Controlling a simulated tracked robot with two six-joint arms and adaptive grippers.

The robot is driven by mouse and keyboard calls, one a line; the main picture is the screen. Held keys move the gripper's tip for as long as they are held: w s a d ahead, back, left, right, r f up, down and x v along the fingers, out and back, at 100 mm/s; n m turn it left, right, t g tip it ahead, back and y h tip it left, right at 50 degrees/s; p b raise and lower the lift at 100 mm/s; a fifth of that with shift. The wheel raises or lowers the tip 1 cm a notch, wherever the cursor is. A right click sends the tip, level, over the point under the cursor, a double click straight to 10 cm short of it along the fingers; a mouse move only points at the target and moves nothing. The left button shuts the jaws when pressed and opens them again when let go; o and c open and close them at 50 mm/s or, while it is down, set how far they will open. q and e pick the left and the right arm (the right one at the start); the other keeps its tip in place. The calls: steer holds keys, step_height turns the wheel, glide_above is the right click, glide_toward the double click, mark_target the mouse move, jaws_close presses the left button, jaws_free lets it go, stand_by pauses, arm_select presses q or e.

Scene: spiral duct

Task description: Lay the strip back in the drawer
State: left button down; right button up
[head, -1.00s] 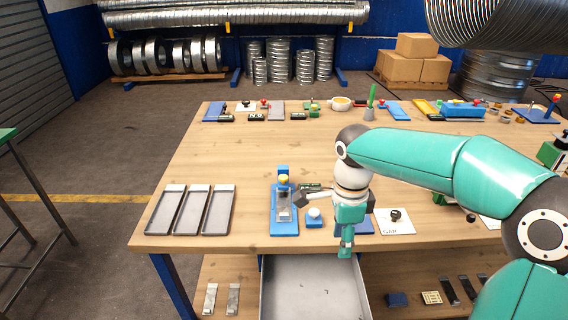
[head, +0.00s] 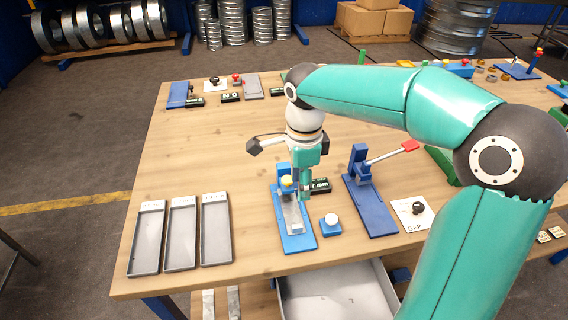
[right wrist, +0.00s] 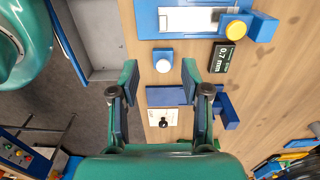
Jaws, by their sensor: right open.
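A pale metal strip (head: 291,212) lies on a blue fixture (head: 299,243) with a yellow knob, near the table's front edge. The strip (right wrist: 190,19) also shows at the top of the right wrist view. The open drawer (head: 345,292) is below the front edge; its visible floor looks bare, and part is hidden by my right arm. It also shows in the right wrist view (right wrist: 101,38). My right gripper (head: 305,194) points down beside the fixture, on its right. In the right wrist view its fingers (right wrist: 160,75) are apart with nothing between them. My left gripper is out of view.
A blue block with a white button (head: 330,224) and a small dark display (head: 320,185) sit right of the fixture. A blue lever fixture (head: 369,205) with a red handle stands further right. Three grey trays (head: 182,235) lie at left. The table behind them is mostly clear.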

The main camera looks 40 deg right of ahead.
steer(key=p, duration=0.1)
glide_toward(297, 227)
step_height(297, 227, down, 10)
steer(key=shift+w+d+r, duration=0.15)
steer(key=shift+r, duration=0.05)
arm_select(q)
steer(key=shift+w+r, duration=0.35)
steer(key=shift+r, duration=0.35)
arm_select(e)
steer(key=c, duration=0.8)
jaws_close()
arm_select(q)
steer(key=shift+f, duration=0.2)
